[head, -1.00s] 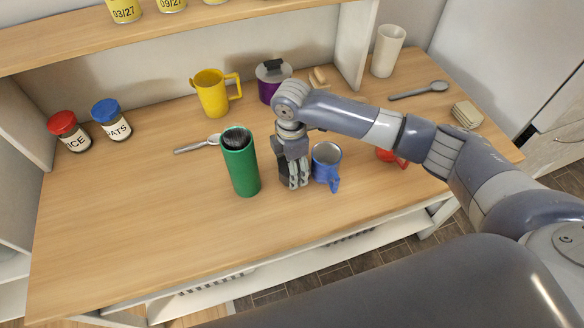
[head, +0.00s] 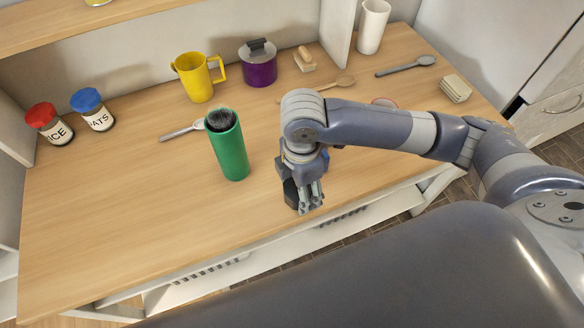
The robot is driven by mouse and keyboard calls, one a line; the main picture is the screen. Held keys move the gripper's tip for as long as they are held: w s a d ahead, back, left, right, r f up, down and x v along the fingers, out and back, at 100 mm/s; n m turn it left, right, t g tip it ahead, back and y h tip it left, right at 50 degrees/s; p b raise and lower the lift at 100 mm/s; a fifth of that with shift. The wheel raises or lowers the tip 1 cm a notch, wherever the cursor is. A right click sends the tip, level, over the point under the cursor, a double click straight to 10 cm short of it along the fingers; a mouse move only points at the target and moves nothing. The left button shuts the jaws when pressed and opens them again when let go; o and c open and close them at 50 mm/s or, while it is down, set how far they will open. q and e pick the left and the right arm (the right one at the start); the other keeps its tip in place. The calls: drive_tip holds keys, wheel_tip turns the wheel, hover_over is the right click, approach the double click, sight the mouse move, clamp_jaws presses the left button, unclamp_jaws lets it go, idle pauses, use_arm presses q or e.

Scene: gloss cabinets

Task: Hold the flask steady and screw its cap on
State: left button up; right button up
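A tall green cylinder (head: 228,150), which seems to be the flask, stands upright near the middle of the counter. Its top is uncovered and shows something dark and bristly inside. My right gripper (head: 311,200) points down near the counter's front edge, to the right of the cylinder and apart from it. Its fingers look close together and I see nothing between them, but the gap is unclear. I cannot make out a cap for certain; a reddish rim (head: 384,102) shows just behind my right arm, mostly hidden. My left gripper is out of view.
Behind stand a yellow mug (head: 198,78), a purple lidded pot (head: 259,65), a wooden brush (head: 304,60) and a white cup (head: 372,27). Spoons lie around. Two jars (head: 50,124) stand at left. The counter's front left is clear.

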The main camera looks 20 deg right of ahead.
drive_tip(key=shift+s, duration=0.9)
